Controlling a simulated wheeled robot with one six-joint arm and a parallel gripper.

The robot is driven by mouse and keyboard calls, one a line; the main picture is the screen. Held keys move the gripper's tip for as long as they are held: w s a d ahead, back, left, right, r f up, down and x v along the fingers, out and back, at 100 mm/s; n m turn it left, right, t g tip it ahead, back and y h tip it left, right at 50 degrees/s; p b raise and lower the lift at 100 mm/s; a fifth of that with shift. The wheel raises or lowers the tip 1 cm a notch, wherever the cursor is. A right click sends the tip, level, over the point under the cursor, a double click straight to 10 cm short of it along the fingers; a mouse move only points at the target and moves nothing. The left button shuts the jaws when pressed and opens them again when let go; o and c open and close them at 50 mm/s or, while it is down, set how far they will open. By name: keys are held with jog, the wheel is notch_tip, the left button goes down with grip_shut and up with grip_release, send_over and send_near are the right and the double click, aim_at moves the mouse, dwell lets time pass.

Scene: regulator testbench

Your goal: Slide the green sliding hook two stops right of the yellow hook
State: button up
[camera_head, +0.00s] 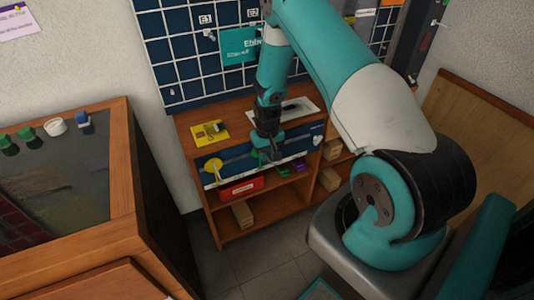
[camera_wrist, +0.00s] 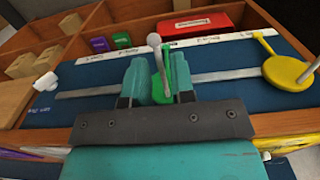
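The yellow hook (camera_wrist: 288,70) sits at the left end of the slotted blue panel in the head view (camera_head: 212,168) and on the right in the wrist view. The green sliding hook (camera_wrist: 167,62) is on the same slot, right of the yellow one in the head view. Its grey ball-ended peg rises between my fingers. My gripper (camera_wrist: 162,84) is down at the panel, one finger on each side of the green hook. Gaps seem to show beside the peg, so the fingers look open around it. The fingers hide part of the hook's base.
A white hook (camera_wrist: 46,82) sits at the panel's other end, also in the head view (camera_head: 318,140). A red box (camera_head: 241,188) and purple and green boxes lie on the shelf below. A yellow card (camera_head: 210,132) lies on the shelf top. The slot (camera_wrist: 90,90) between green and white hooks is clear.

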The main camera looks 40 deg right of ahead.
jog(key=shift+o, duration=1.2)
notch_tip(320, 180, up, 17)
jog(key=shift+r, duration=0.2)
jog(key=s+a+r+n+y+p, duration=0.1)
jog(key=s+a+r+n, duration=0.15)
jog(key=a+r, duration=0.45)
jog(key=s+a+r+n+y, duration=0.1)
jog(key=s+a+r+n, duration=0.15)
jog(key=a+r, duration=0.5)
jog(key=s+a+r+n+y+p, duration=0.1)
jog(key=s+a+r+n, duration=0.1)
jog(key=s+a, duration=0.5)
jog(key=s+a+r+n+y, duration=0.1)
jog(key=s+a+r+n, duration=0.2)
jog(key=s+a, duration=0.3)
jog(key=s+r, duration=0.1)
jog(key=s, duration=0.4)
jog(key=shift+s+a+r+p, duration=0.3)
jog(key=shift+a+r+p, duration=0.05)
jog(key=shift+a+r, duration=0.05)
